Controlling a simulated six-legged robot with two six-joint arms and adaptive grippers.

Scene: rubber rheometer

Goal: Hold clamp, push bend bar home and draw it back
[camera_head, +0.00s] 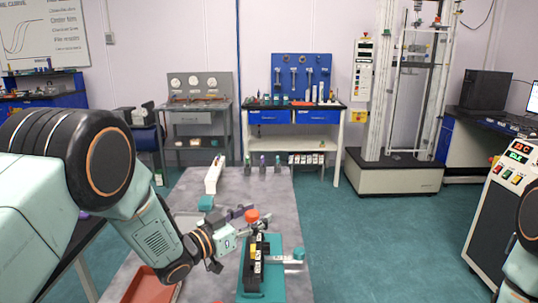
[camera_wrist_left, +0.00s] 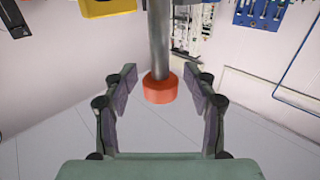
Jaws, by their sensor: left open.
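The bending fixture has a teal base (camera_head: 276,287) and a black block (camera_head: 254,262) with white marks, standing on the grey table. A red clamp knob (camera_head: 252,216) rises at its far left side. A pale bar with a teal end (camera_head: 298,255) sticks out to the right of the block; I take it for the bend bar. My left gripper (camera_head: 246,228) is at the knob. In the left wrist view it is open (camera_wrist_left: 160,100), with the red knob (camera_wrist_left: 160,89) and its grey shaft between the fingers, gaps on both sides. My right gripper is out of view.
A red tray (camera_head: 152,285) lies at the table's near left. A white piece (camera_head: 213,175) and several small holders (camera_head: 262,165) stand at its far end. A control cabinet (camera_head: 503,215) stands at right. The table beyond the fixture is mostly clear.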

